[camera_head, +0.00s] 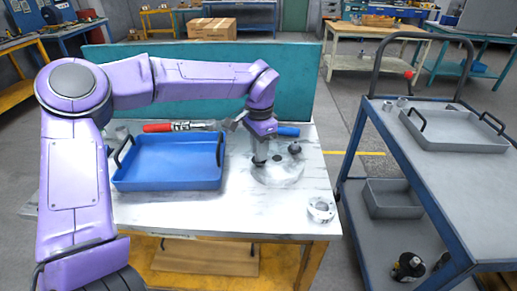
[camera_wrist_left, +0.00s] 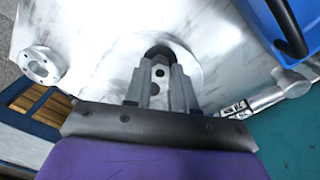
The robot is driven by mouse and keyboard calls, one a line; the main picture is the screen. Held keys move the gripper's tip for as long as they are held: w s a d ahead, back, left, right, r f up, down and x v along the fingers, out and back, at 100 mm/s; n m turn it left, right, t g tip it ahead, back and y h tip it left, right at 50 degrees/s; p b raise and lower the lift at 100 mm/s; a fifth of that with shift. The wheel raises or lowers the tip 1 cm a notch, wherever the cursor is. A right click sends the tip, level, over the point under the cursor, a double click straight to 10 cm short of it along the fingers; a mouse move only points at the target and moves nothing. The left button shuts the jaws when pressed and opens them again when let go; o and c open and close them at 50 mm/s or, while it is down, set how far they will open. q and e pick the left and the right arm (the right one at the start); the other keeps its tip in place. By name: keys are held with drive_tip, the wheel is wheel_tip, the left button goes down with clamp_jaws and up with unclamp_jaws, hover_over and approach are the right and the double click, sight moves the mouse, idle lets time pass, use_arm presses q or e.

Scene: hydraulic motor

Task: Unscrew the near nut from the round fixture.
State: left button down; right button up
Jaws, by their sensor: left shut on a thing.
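The round fixture (camera_head: 278,172) is a pale disc lying on the white table, with a dark upright nut or post (camera_head: 294,148) at its right side. It also shows in the left wrist view (camera_wrist_left: 200,45). My left gripper (camera_head: 261,160) reaches down over the left part of the disc, shut on what appears to be the near nut, which the fingers mostly hide. In the left wrist view the gripper (camera_wrist_left: 158,88) points at the disc, with a dark rounded part (camera_wrist_left: 160,52) at the fingertips. My right gripper is out of view.
A blue tray (camera_head: 168,162) with black handles stands left of the fixture. A red-and-silver tool (camera_head: 178,126) lies behind it. A white ring flange (camera_head: 321,209) lies near the table's front right corner. A grey cart (camera_head: 425,165) with trays stands to the right.

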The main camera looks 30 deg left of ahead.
use_arm(q)
drive_tip(key=shift+f+n+b, duration=0.15)
drive_tip(key=shift+n+b, duration=0.15)
drive_tip(key=shift+b, duration=0.4)
drive_tip(key=n+b, duration=0.3)
drive_tip(key=b, duration=0.1)
drive_tip(key=shift+n+b, duration=0.3)
drive_tip(key=shift+b, duration=0.2)
drive_tip(key=shift+r, duration=0.25)
drive_tip(key=c, duration=1.2)
unclamp_jaws()
